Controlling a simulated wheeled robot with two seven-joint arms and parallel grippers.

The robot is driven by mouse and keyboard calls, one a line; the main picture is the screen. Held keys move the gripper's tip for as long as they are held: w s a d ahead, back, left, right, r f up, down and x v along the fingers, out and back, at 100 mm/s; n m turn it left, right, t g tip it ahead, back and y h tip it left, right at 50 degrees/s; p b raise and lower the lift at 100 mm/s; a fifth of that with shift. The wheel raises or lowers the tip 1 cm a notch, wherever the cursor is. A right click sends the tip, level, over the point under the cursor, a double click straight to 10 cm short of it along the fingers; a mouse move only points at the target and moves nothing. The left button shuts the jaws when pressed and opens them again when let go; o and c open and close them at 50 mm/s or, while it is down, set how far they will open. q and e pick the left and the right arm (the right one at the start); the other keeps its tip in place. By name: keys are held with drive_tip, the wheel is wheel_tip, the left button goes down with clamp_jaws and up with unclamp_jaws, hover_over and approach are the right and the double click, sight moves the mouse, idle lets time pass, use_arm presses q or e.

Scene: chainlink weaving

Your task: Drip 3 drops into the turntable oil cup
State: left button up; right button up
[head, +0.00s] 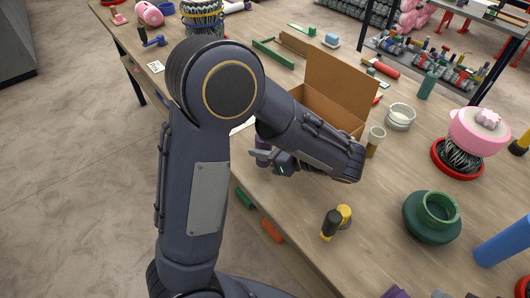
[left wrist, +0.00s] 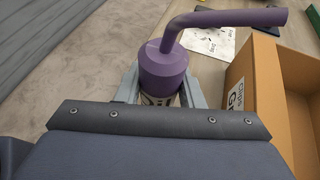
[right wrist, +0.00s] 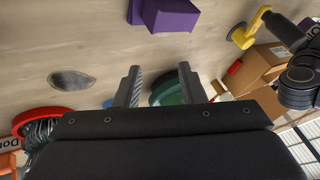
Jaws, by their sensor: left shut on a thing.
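A purple oil can (left wrist: 165,70) with a bent spout pointing right stands between the fingers of my left gripper (left wrist: 160,92), which is shut on it. In the head view only a bit of the purple can (head: 262,146) shows beside the left gripper (head: 268,158), left of the open cardboard box; my arm hides the rest. My right gripper (right wrist: 156,88) is open and empty in the right wrist view, its fingers apart over the table. It is not in the head view. I cannot tell which thing is the turntable oil cup.
The open cardboard box (head: 338,85) is close to my left gripper. A tan cup (head: 375,142), a white round container (head: 401,117), a green pot (head: 432,217) and a black-yellow tool (head: 331,224) stand to the right. A pink-topped thing sits in a red ring (head: 440,163).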

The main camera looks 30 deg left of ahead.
use_arm(q)
wheel_tip(320, 180, down, 2)
drive_tip(key=shift+f, duration=0.2)
drive_tip(key=shift+f, duration=0.1)
drive_tip(key=shift+f, duration=0.15)
drive_tip(key=o, duration=1.1)
drive_tip(key=shift+c, duration=0.2)
